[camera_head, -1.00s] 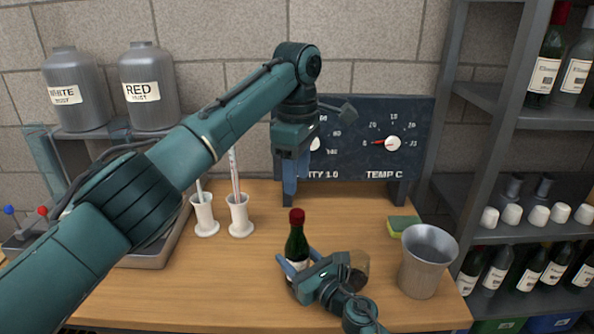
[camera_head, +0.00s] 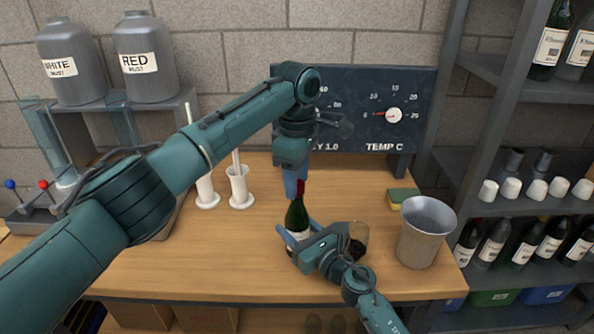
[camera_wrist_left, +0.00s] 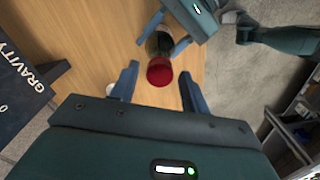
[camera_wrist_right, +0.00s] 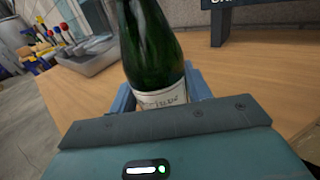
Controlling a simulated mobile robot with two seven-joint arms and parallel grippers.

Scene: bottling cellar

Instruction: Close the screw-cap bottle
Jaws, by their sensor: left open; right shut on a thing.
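The green bottle (camera_head: 297,217) stands upright on the wooden table, with a white label and a red cap (camera_head: 300,187) at its top. It also shows in the right wrist view (camera_wrist_right: 150,45). My right gripper (camera_head: 298,236) is shut around the bottle's body at the label. My left gripper (camera_head: 295,186) points down from above at the cap and partly hides it. In the left wrist view the red cap (camera_wrist_left: 160,71) lies just beyond and between the open fingers (camera_wrist_left: 157,88). Whether a finger touches the cap cannot be told.
A grey metal bucket (camera_head: 425,232) and a sponge (camera_head: 402,197) are at the right. A glass (camera_head: 358,236) stands behind my right wrist. White cylinder stands (camera_head: 240,187) are at the left. A gauge board (camera_head: 375,110) stands behind, a bottle shelf (camera_head: 500,150) at right.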

